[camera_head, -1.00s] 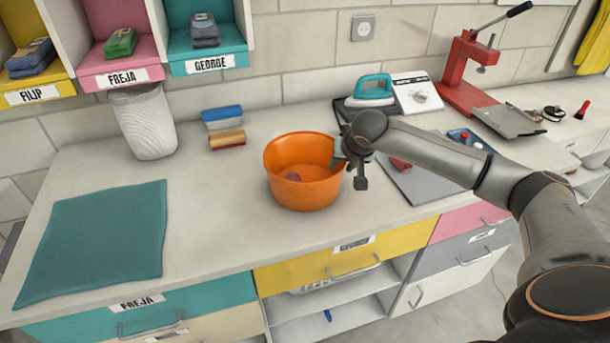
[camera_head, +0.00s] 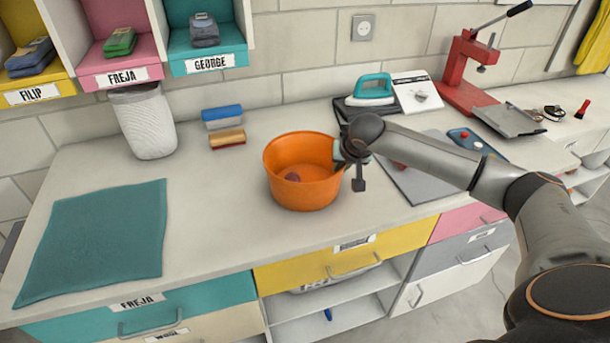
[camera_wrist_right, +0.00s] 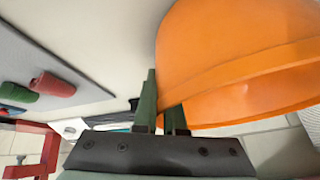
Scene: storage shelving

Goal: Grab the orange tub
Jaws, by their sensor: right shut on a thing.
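My right gripper (camera_head: 341,152) is at the tub's right rim, shut on the tub's wall. In the right wrist view the tub (camera_wrist_right: 240,60) fills the upper right, and the dark green fingers of my right gripper (camera_wrist_right: 165,108) are at its rim. The arm link hides part of the fingers in the head view. My left gripper is not in view.
A teal cloth (camera_head: 95,240) lies at the left of the worktop (camera_head: 210,210). A white bin (camera_head: 145,125) and sponges (camera_head: 224,127) stand behind. A teal iron (camera_head: 372,88), a grey board (camera_head: 415,190) and a red press (camera_head: 465,75) are to the right.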

